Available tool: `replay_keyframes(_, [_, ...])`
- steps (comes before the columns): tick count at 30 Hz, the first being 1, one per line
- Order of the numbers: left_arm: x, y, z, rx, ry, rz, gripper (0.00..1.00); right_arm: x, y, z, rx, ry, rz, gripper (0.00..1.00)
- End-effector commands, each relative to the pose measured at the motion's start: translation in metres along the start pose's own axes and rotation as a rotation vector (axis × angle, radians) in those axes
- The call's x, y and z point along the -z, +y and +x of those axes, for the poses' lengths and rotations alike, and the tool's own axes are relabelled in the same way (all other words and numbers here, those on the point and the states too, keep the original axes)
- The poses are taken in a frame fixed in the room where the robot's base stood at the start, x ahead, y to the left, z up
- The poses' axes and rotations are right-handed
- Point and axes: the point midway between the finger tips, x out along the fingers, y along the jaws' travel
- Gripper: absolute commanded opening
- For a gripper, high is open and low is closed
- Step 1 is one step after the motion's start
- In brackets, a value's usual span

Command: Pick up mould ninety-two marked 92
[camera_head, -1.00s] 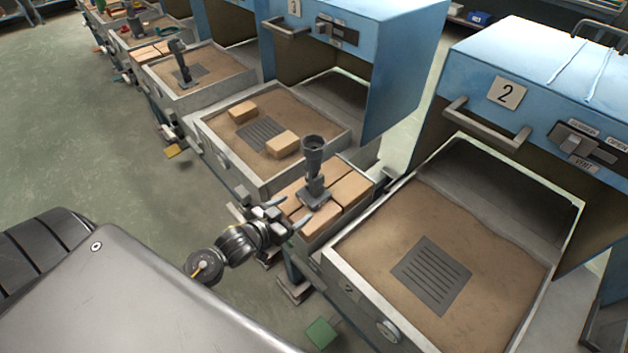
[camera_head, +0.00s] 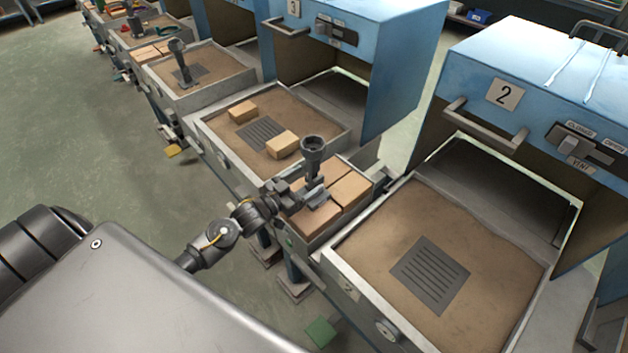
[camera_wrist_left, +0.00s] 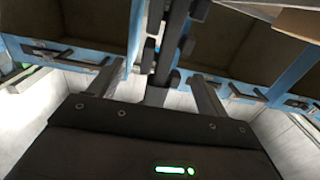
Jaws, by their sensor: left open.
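A dark grey mould (camera_head: 313,150) with a cup-shaped top, a slim stem and a flat foot stands upright on tan bricks between two sand trays. No 92 mark can be read on it. My left gripper (camera_head: 302,192) is at the stem, below the cup, and hides part of the lower stem. In the left wrist view the open fingers (camera_wrist_left: 158,78) stand apart on either side of a dark upright part (camera_wrist_left: 165,50), which looks like the stem, with gaps on both sides. My right gripper is not in view.
The bricks (camera_head: 351,188) fill a stand beside the sand tray (camera_head: 340,262) of blue oven 2 (camera_head: 505,93). Another sand tray (camera_head: 225,158) with two blocks lies behind. A similar dark mould (camera_head: 181,62) stands in a farther tray. Open floor lies left.

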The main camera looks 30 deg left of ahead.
Motion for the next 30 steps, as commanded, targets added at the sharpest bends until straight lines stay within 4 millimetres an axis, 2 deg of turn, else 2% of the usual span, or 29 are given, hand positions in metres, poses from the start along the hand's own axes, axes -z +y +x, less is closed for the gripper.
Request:
replay_keyframes(7, [0.002, -0.001, 0.009, 0.001, 0.001, -0.001, 0.77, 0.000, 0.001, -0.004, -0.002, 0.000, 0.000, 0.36])
replay_keyframes(12, [0.007, -0.003, 0.034, 0.000, 0.001, -0.001, 0.77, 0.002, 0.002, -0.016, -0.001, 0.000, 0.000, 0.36])
replay_keyframes(17, [0.004, -0.003, 0.052, 0.000, 0.000, -0.001, 0.77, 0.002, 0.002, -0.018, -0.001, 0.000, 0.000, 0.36])
replay_keyframes(26, [0.003, -0.003, 0.056, 0.000, 0.000, 0.000, 0.77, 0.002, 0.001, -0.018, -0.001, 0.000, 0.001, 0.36])
replay_keyframes(30, [0.003, -0.003, 0.056, 0.000, 0.000, 0.000, 0.59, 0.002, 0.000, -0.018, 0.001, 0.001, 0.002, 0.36])
